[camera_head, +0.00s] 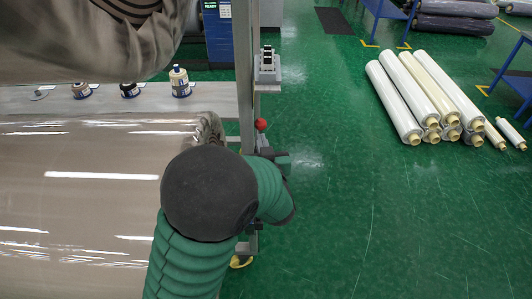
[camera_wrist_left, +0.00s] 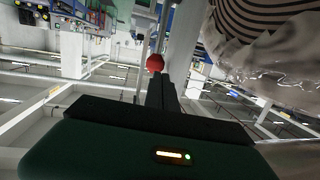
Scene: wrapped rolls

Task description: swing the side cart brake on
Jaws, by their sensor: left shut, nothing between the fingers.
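The side cart brake shows as a red ball knob (camera_head: 261,125) beside the upright metal post (camera_head: 246,90) of the cart. The knob also shows in the left wrist view (camera_wrist_left: 155,62), just beyond my fingertips; I cannot tell whether they touch it. Its lever is mostly hidden by my gripper and arm. My left gripper (camera_head: 266,152) is close below the knob in the head view, partly hidden by my own arm. In the left wrist view its dark fingers (camera_wrist_left: 161,88) are together and empty. My right gripper is in neither view.
A large film-wrapped roll (camera_head: 80,200) fills the left, with another roll (camera_head: 80,40) above it. Small containers (camera_head: 181,82) stand on a ledge between them. Several white rolls (camera_head: 395,95) lie on the green floor at right. Open floor (camera_head: 400,220) lies right of the cart.

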